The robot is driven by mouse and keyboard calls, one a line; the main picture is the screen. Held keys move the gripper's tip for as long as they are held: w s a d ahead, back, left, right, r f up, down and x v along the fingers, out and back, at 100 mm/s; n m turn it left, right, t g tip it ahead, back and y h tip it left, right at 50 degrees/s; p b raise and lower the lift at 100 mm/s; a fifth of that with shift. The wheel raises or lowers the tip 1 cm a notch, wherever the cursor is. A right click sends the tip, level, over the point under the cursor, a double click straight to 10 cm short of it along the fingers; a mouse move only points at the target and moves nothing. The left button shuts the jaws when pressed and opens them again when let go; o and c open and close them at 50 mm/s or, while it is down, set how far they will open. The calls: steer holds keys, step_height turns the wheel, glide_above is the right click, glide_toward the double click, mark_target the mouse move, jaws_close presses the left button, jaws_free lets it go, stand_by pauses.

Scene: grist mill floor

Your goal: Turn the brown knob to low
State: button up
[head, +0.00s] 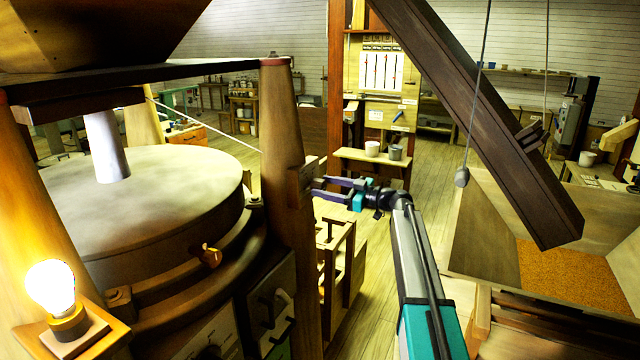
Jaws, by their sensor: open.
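My gripper (319,187) is open, with its purple fingers pointing left at a wooden post of the millstone frame. A small brown wooden block (301,184) is fixed to that post, right by the fingertips. The brown knob may be on this block, but I cannot make out its shape, its pointer or any low mark. I cannot tell whether the fingers touch the block. Nothing shows held between the fingers.
The round millstone (150,195) and its wooden casing fill the left. A lit bulb (51,287) stands at the lower left. A dark slanted beam (480,120) and a grain bin (480,235) are on the right. Floor (430,185) is clear beyond my arm.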

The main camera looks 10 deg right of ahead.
steer(key=shift+x, duration=0.95)
